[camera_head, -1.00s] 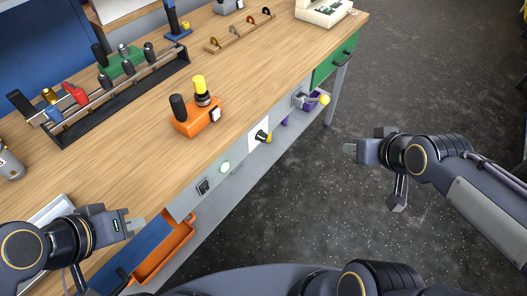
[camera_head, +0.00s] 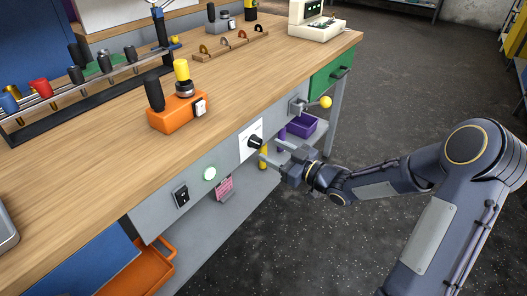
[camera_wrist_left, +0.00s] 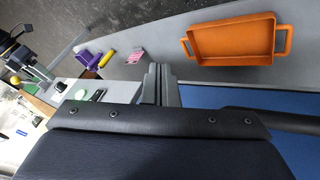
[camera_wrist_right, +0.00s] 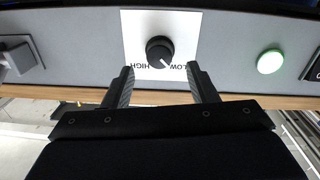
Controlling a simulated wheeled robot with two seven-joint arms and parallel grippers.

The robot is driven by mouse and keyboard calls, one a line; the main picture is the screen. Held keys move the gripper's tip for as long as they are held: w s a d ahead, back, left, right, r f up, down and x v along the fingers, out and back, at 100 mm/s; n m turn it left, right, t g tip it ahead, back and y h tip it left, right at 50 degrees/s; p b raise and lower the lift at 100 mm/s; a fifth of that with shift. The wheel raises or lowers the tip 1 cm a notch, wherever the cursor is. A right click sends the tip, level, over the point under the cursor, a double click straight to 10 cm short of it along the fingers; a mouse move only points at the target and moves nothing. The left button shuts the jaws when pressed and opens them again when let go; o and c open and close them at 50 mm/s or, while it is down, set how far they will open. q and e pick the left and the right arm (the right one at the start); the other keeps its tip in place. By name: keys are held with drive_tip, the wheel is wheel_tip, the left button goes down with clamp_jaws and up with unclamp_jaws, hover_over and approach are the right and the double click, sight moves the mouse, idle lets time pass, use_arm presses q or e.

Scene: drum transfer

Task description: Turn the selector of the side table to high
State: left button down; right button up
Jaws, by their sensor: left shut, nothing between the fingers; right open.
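The selector is a black round knob (camera_head: 255,141) on a white plate on the table's grey front panel. In the right wrist view the knob (camera_wrist_right: 160,50) shows upside-down labels HIGH and LOW. Its white pointer mark slants toward LOW. My right gripper (camera_head: 273,153) is just in front of the panel, close to the knob. In the right wrist view its open fingers (camera_wrist_right: 160,72) lie either side of the knob's line, apart from it, with nothing between them. My left gripper (camera_wrist_left: 159,72) is shut and empty in the left wrist view, out of the head view.
A green lit button (camera_head: 209,174) and a black switch (camera_head: 181,195) sit left of the selector. A lever with a yellow ball (camera_head: 325,102) juts out at the right. An orange tray (camera_head: 139,269) and a purple bin (camera_head: 301,126) are on the lower shelf. Floor at right is clear.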

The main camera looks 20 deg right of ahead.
sight(259, 144)
drive_tip(key=shift+b+x, duration=0.3)
drive_tip(key=shift+x, duration=1.6)
drive_tip(key=c, duration=1)
drive_tip(key=shift+o, duration=0.2)
